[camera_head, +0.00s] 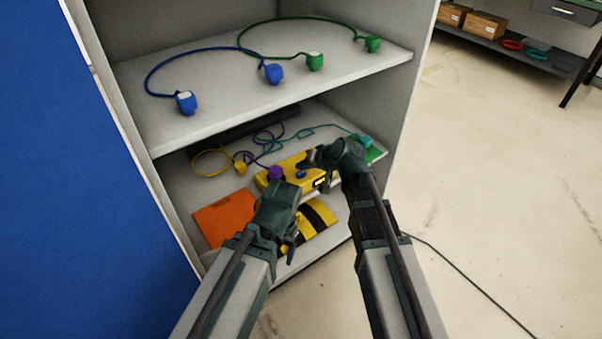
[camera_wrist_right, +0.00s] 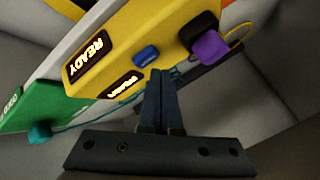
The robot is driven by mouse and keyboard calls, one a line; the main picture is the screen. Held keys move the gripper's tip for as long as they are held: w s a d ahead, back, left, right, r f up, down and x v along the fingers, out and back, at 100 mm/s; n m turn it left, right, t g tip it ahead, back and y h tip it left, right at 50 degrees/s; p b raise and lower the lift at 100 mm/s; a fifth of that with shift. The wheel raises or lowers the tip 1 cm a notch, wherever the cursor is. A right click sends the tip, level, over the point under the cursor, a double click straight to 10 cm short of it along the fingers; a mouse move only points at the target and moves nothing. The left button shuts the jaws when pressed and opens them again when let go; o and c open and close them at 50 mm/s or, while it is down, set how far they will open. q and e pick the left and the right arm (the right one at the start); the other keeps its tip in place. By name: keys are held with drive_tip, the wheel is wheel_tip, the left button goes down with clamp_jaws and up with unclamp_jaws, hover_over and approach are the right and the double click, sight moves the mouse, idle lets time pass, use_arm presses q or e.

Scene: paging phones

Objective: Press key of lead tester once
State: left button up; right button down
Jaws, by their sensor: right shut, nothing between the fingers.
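The lead tester (camera_head: 268,182) is a yellow box on the lower shelf; in the right wrist view (camera_wrist_right: 120,45) it has a lit panel reading READY and a second lit label. Its blue key (camera_wrist_right: 146,56) also shows in the head view (camera_head: 300,174). A purple plug (camera_wrist_right: 210,47) sits at a dark socket beside the key. My right gripper (camera_wrist_right: 160,75) is shut and empty, its tips close to the key; I cannot tell if they touch. In the head view the right gripper (camera_head: 312,157) is above the tester. My left gripper (camera_head: 282,208) is in front of it, fingers unclear.
An orange sheet (camera_head: 225,215) and a yellow-black striped item (camera_head: 318,217) lie near the shelf's front. A green board (camera_head: 376,155) is at the right. Purple, yellow and teal leads lie behind. The upper shelf (camera_head: 215,75) holds blue and green leads.

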drive_tip(key=shift+f, duration=0.1)
idle(0.5)
drive_tip(key=shift+f+b, duration=0.3)
drive_tip(key=shift+b, duration=0.15)
drive_tip(key=shift+f+b, duration=0.45)
drive_tip(key=shift+f, duration=0.05)
idle(0.5)
drive_tip(key=shift+r, duration=0.2)
drive_tip(key=shift+r+p, duration=0.75)
drive_tip(key=shift+p, duration=0.15)
wheel_tip(320, 180, up, 5)
drive_tip(key=p, duration=0.5)
